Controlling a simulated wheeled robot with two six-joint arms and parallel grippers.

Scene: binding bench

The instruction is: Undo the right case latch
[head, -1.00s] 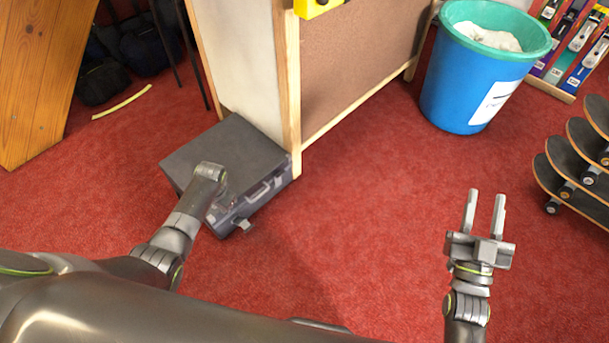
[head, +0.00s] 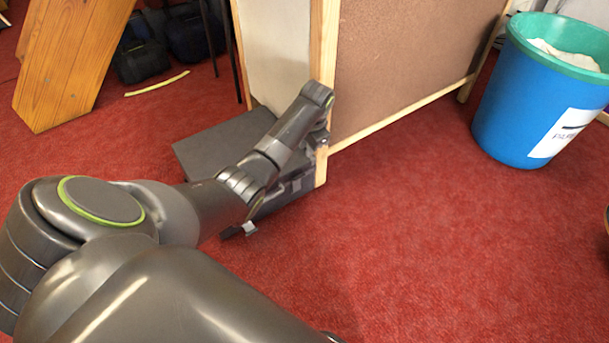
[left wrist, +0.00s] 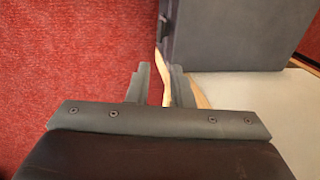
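The dark grey case (head: 218,145) lies on the red carpet, partly behind my left arm. A small latch piece (head: 249,228) sticks out at the left of its front side. The right latch cannot be made out; my arm covers that part of the front. My left gripper (head: 321,136) points down at the case's right end, beside the wooden post. In the left wrist view the fingers (left wrist: 158,70) are apart with nothing between them. The case (left wrist: 235,35) is just beyond them, with a dark fitting (left wrist: 163,28) on its edge. My right gripper is out of view.
A wooden-framed panel (head: 410,60) stands against the case's right end, its post (head: 322,165) close to my left gripper. A blue bin (head: 530,105) stands at right. The carpet in front is clear.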

